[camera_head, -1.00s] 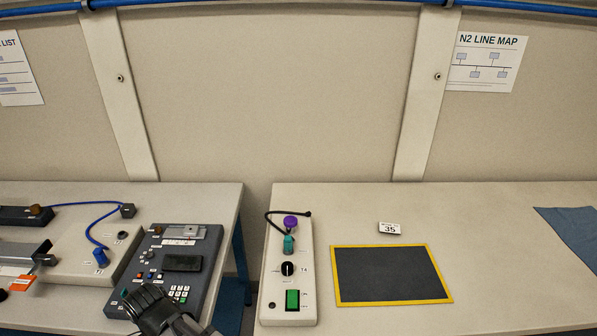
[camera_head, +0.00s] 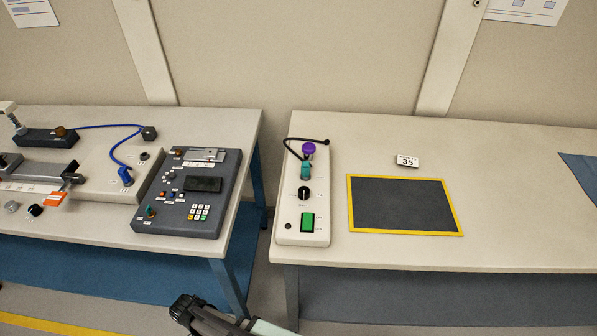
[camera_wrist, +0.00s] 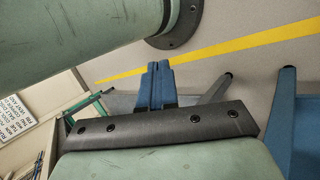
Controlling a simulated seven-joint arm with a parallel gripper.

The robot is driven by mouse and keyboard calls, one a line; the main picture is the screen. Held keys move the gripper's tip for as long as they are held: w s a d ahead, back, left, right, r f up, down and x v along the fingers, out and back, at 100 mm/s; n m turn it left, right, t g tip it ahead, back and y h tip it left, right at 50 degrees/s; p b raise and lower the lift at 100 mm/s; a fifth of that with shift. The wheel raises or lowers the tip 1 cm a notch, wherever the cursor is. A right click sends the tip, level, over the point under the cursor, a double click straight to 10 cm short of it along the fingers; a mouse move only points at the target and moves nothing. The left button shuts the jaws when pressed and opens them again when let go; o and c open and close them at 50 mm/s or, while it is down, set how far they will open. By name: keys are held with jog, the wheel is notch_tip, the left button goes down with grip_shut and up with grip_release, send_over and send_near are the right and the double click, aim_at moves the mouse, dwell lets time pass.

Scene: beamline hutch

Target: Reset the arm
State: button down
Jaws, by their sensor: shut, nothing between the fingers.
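My gripper (camera_head: 184,308) shows at the bottom of the head view, low in front of the gap between the two benches. It is below the bench tops and apart from everything on them. In the wrist view its two blue-grey fingers (camera_wrist: 158,84) are together with nothing between them. Part of my own green arm fills the upper left and the bottom of the wrist view.
The left bench (camera_head: 215,118) holds a dark keypad panel (camera_head: 195,190) near its right end. The right bench (camera_head: 520,235) holds a white control box (camera_head: 302,205), a yellow-edged dark mat (camera_head: 405,205) and a "35" tag (camera_head: 407,161). Yellow floor tape (camera_wrist: 240,45) crosses the wrist view.

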jog(key=s+d+f+n+h, duration=0.2)
jog(key=s+d+f+n, duration=0.15)
jog(key=d+f, duration=0.4)
jog(key=w+d+g+y, duration=0.1)
jog(key=w+d+y, duration=0.2)
jog(key=d, duration=1.2)
jog(key=w+d+f+g+y, duration=0.1)
jog(key=w+d+y, duration=0.2)
jog(key=d, duration=1.3)
jog(key=shift+d+f+n+g+y, duration=0.2)
jog(key=shift+d+n+g+y, duration=0.15)
jog(key=shift+y, duration=1.25)
